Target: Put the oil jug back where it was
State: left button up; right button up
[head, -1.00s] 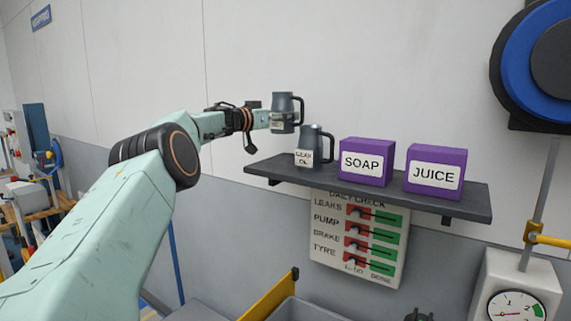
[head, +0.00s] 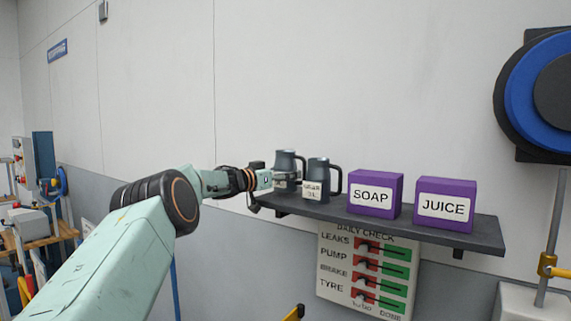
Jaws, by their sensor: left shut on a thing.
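My left gripper (head: 284,180) is shut on a dark grey jug (head: 287,161) at the left end of the dark wall shelf (head: 420,229). The held jug is upright, and its base is partly hidden by the gripper, so I cannot tell whether it touches the shelf. A second dark grey jug (head: 318,172) with a white label, which seems to read "GEAR OIL", stands on the shelf just right of it. Its handle points right. The held jug's label is not readable. My right gripper is not in view.
Purple boxes marked SOAP (head: 374,180) and JUICE (head: 446,190) stand farther right on the shelf. A daily check board (head: 367,272) hangs below. A blue and black reel (head: 545,85) is on the wall at right.

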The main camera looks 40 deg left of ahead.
pick_arm(q)
jog(key=shift+d+f, duration=0.3)
jog(key=shift+f, duration=0.2)
jog(key=shift+w+f, duration=0.1)
jog(key=shift+f, duration=0.05)
jog(key=shift+w+f, duration=0.15)
jog(key=o, duration=0.9)
jog(key=shift+a, duration=0.1)
jog(key=o, duration=0.4)
jog(key=shift+s, duration=0.3)
jog(key=shift+o, duration=0.2)
jog(key=shift+w, duration=0.15)
jog(key=shift+w, duration=0.1)
